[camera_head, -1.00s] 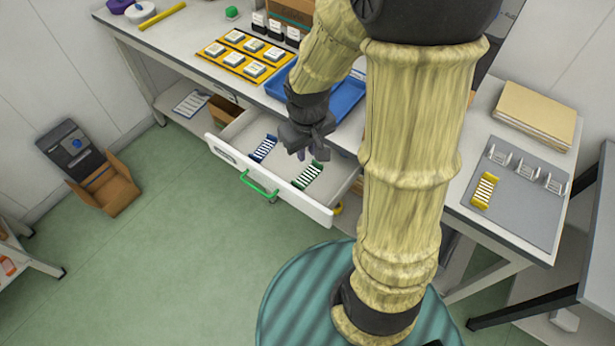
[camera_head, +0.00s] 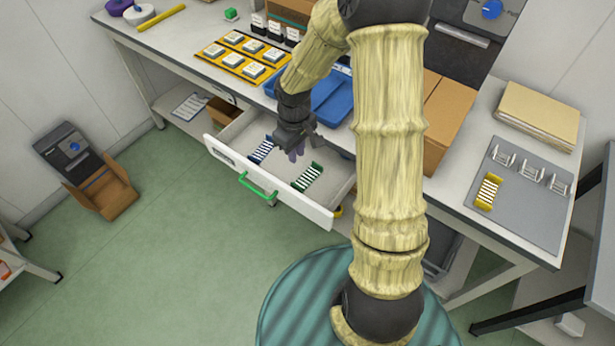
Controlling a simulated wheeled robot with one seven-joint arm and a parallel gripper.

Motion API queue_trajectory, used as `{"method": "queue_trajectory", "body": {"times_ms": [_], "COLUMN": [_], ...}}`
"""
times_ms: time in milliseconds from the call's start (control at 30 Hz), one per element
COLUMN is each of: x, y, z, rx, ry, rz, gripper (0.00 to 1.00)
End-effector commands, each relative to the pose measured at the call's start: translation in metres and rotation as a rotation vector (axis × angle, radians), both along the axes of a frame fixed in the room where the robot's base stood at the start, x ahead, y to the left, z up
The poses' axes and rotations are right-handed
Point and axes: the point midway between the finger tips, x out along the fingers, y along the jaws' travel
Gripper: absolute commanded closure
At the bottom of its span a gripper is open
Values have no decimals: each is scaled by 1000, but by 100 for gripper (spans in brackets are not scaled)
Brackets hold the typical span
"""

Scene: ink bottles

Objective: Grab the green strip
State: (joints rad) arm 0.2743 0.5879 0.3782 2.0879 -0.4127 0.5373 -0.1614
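The green strip (camera_head: 307,177), with white bars between its green ends, lies in the open drawer (camera_head: 228,169), toward its right front. A similar blue strip (camera_head: 261,151) lies to its left in the same drawer. My gripper (camera_head: 299,150) is over the drawer, behind the green strip and right of the blue one. Its fingers look spread, and it appears apart from the green strip. A small purple thing (camera_head: 295,154) shows just below the gripper, mostly hidden.
The drawer has a green handle (camera_head: 258,188) and raised walls. A blue tray (camera_head: 328,112) stands on the bench above. A yellow strip (camera_head: 487,192) lies on a grey mat (camera_head: 515,215) at right. A cardboard box (camera_head: 447,115) stands behind my arm.

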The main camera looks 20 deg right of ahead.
Motion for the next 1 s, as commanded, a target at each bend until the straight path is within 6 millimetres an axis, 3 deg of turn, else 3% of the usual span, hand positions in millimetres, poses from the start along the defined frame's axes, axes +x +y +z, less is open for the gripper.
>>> {"method": "queue_trajectory", "body": {"times_ms": [500, 1000], "x": [-1, -1], "y": [1, 0], "z": [-91, -103], "rx": [1, 1], "ry": [2, 1], "rz": [0, -1], "gripper": [83, 83]}}
